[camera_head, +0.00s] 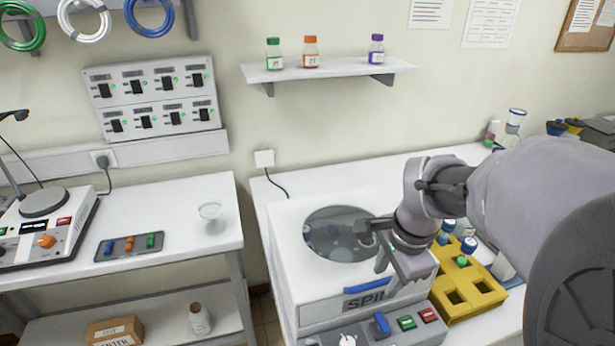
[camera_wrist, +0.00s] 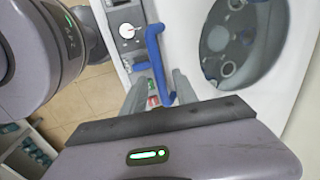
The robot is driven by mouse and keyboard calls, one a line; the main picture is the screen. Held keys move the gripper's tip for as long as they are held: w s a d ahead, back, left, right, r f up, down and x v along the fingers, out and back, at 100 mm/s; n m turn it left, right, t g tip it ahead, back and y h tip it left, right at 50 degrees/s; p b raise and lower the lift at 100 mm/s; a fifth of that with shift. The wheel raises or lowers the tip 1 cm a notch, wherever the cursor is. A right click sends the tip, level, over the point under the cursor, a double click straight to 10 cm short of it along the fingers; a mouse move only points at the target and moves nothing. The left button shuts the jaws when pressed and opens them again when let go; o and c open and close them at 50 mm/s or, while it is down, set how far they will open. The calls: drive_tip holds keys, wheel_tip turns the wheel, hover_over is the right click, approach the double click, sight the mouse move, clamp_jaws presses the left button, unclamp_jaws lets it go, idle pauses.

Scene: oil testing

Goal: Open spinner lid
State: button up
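The spinner (camera_head: 290,235) is a white box with "SPIN" lettering on its front. Its lid lies flat and looks shut, with a round dark window (camera_head: 340,233) showing parts inside. A blue handle (camera_head: 368,285) runs along the lid's front edge; in the wrist view the blue handle (camera_wrist: 155,55) stretches away from my gripper. My gripper (camera_head: 386,276) is over the front right of the lid, close to the handle. In the wrist view its two grey fingers (camera_wrist: 159,86) are apart, with the handle's near end between or below them. Contact cannot be told.
A control panel with a blue lever (camera_head: 381,323), green and red switches and a white knob is below the lid's front. A yellow rack (camera_head: 470,288) with capped vials stands close on the right. A side table (camera_head: 190,235) with a glass dish is left, across a gap.

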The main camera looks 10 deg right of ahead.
clamp_jaws()
idle(1.4)
